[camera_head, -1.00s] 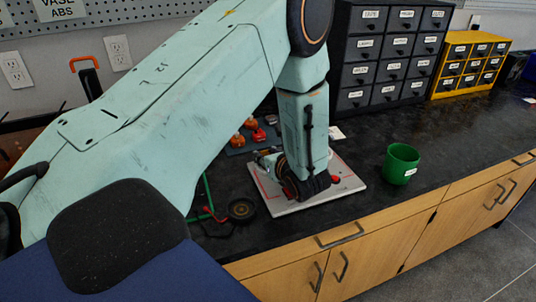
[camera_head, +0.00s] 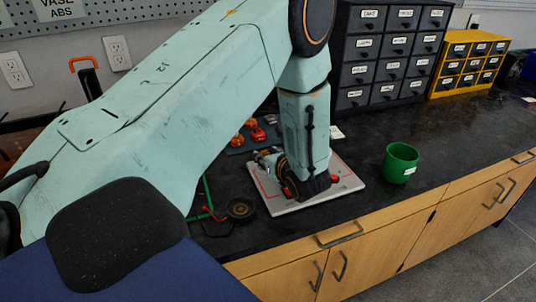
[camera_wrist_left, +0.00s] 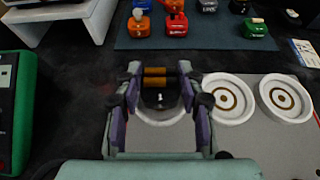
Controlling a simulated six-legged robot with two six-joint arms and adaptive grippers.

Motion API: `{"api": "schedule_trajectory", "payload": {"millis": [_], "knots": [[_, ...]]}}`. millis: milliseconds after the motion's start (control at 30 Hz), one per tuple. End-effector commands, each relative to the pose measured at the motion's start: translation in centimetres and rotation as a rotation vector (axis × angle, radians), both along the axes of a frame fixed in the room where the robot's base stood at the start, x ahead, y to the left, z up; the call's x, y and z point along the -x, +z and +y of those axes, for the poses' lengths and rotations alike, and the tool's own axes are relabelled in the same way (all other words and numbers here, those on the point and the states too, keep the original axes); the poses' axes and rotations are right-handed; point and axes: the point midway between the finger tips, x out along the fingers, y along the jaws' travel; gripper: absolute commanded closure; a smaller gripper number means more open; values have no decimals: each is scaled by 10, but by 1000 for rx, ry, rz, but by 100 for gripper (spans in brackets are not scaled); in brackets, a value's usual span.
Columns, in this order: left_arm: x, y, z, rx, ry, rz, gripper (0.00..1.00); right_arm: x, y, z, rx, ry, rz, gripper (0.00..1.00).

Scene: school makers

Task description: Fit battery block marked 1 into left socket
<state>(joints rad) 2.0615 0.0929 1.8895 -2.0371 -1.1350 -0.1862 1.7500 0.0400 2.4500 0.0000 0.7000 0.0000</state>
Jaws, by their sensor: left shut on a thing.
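My left gripper (camera_head: 307,190) reaches down over a pale board (camera_head: 348,186) on the bench. In the left wrist view the gripper (camera_wrist_left: 160,84) is shut on a dark battery block marked 1 (camera_wrist_left: 161,99), with copper-coloured bands across its far end. The block is over the leftmost of three round white sockets in a row; this left socket (camera_wrist_left: 160,120) is mostly hidden by block and fingers. I cannot tell whether the block is seated in it. The middle socket (camera_wrist_left: 230,98) and right socket (camera_wrist_left: 285,98) show brown rings and look empty. My right gripper is not in view.
Several coloured blocks stand on a dark mat (camera_wrist_left: 140,38) behind the board. A green cup (camera_head: 401,163) stands to the right on the bench. A green device (camera_wrist_left: 17,110) lies at the left in the wrist view. Drawer cabinets (camera_head: 392,50) line the back.

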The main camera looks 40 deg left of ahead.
Motion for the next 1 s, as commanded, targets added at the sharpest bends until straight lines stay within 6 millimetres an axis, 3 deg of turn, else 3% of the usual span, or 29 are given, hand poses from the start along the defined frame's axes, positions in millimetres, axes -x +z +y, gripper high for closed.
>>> {"api": "schedule_trajectory", "payload": {"millis": [667, 700, 800, 1000], "knots": [[0, -12, 0, -1, 0, 0, 94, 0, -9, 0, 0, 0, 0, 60], [0, -11, 0, 0, 0, 0, 58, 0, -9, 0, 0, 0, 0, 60], [0, -11, 0, 0, 0, 0, 52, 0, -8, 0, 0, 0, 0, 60], [0, -11, 0, 1, 0, 0, 52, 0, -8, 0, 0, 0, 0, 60]]}}
